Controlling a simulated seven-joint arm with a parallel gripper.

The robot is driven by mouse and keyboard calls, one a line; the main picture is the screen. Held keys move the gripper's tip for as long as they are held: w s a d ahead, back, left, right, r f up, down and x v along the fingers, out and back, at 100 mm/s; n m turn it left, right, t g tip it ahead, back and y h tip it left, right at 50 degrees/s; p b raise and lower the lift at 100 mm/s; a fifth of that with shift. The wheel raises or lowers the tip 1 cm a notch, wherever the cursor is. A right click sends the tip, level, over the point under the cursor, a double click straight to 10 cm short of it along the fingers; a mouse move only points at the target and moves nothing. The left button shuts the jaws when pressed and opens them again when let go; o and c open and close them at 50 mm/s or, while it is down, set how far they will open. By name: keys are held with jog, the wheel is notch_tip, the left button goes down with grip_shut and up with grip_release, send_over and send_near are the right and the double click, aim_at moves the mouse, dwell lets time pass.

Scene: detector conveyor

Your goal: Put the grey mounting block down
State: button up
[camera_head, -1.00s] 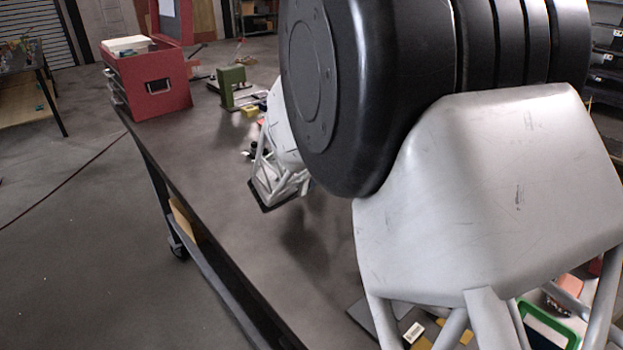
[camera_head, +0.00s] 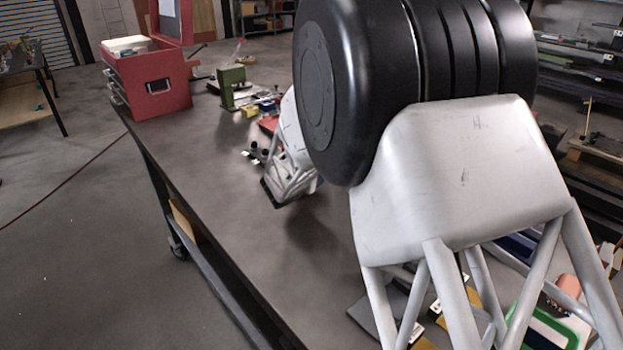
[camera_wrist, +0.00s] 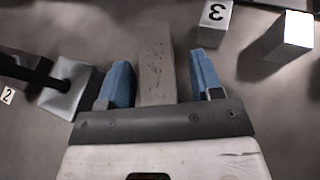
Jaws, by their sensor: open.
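In the wrist view the grey mounting block (camera_wrist: 157,65) is a long, plain grey bar with a few dark marks on its face. It lies between the two blue fingers of my gripper (camera_wrist: 160,82). The fingers are open, with a gap showing on each side of the block. Its near end meets the dark gripper body in the picture, so I cannot tell whether they touch. The grey surface shows around the block, but its underside is hidden. In the head view my arm hides the block and the fingers.
In the head view a red tool chest (camera_head: 150,82) and green device (camera_head: 231,86) stand at the back.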

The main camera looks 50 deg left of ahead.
jog(key=shift+c, duration=0.2)
dwell(0.3)
grip_shut()
jog(key=shift+r, duration=0.1)
jog(key=shift+r, duration=0.45)
notch_tip(320, 180, up, 3)
jog(key=shift+s+d+f, duration=0.1)
jog(key=shift+f, duration=0.1)
jog(key=s+d, duration=0.2)
jog(key=d, duration=0.2)
jog(key=s+d+r, duration=0.1)
jog(key=s+d, duration=0.2)
jog(key=d, duration=0.2)
jog(key=s+d, duration=0.3)
jog(key=d, duration=0.1)
jog(key=shift+d+r, duration=0.15)
jog(key=shift+d, duration=0.1)
jog(key=shift+w, duration=0.1)
